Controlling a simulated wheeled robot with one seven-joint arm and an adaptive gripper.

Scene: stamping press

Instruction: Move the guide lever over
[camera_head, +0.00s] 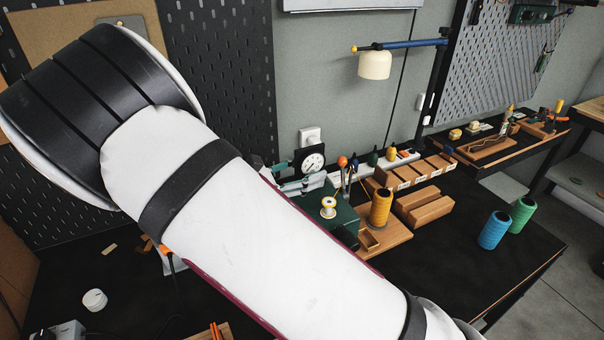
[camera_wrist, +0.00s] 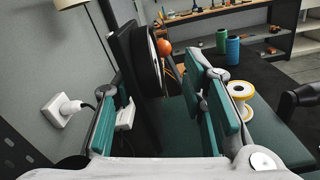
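The press is partly visible in the head view: a green base (camera_head: 343,216) and a round white dial (camera_head: 313,162) on a dark plate. An orange-ball lever (camera_head: 342,161) stands beside the dial. In the wrist view the same orange ball (camera_wrist: 164,47) shows just behind the dark plate (camera_wrist: 136,70). I cannot tell for sure whether this lever is the guide lever. My gripper (camera_wrist: 160,78) is open, its teal-padded fingers apart, with the dark plate and dial seen between them. Contact cannot be told. In the head view the gripper (camera_head: 302,184) is just below the dial, partly hidden by my arm.
A yellow-and-white spool (camera_head: 328,207) stands on the green base. A large orange thread spool (camera_head: 380,208), wooden blocks (camera_head: 424,206) and blue (camera_head: 494,230) and green (camera_head: 522,214) spools stand to the right. A lamp (camera_head: 375,65) hangs above. The table's right front is clear.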

